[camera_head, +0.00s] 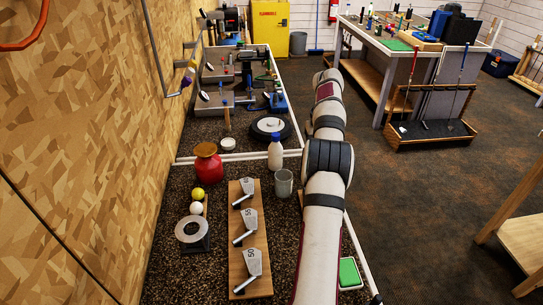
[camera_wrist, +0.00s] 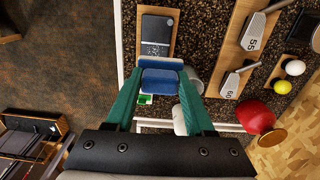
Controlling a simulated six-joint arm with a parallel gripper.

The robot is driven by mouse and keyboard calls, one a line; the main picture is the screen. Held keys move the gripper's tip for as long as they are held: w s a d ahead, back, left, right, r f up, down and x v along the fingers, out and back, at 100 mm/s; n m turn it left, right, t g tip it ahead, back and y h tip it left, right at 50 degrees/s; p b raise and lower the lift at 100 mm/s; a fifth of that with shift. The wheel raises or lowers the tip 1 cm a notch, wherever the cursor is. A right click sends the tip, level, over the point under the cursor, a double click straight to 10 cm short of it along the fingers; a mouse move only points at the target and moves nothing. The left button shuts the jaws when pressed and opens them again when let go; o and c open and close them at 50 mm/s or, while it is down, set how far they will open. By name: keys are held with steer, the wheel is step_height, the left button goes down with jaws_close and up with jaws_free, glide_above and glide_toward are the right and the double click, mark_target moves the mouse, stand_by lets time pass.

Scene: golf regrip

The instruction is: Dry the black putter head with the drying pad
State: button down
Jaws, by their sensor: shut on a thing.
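The black putter head (camera_wrist: 157,24) lies on a small wooden board (camera_wrist: 174,13) at the top middle of the wrist view. Pale specks show on its lower half. My gripper (camera_wrist: 160,88), with teal fingers, is shut on the blue drying pad (camera_wrist: 160,78), which has a paler edge facing the putter head. The pad is just below the putter head in the picture and overlaps the board's lower end. I cannot tell whether pad and head touch. In the head view my arm covers this area, so gripper, pad and putter head are hidden there.
A wooden board (camera_head: 238,268) with several iron heads stands beside my arm. A grey cup (camera_head: 283,183), white bottle (camera_head: 275,152) and red vase (camera_head: 208,164) stand beyond it. A green-and-white tray (camera_head: 349,273) lies by the white bench rail (camera_head: 362,262).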

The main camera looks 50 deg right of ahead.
steer(key=shift+s+d+f, duration=0.2)
steer(key=shift+s+d, duration=0.15)
steer(key=shift+s, duration=0.05)
steer(key=shift+s+f, duration=0.1)
steer(key=shift+f, duration=0.25)
step_height(320, 180, down, 8)
steer(key=shift+f, duration=0.1)
steer(key=c, duration=0.8)
jaws_free()
jaws_close()
steer(key=shift+f, duration=0.5)
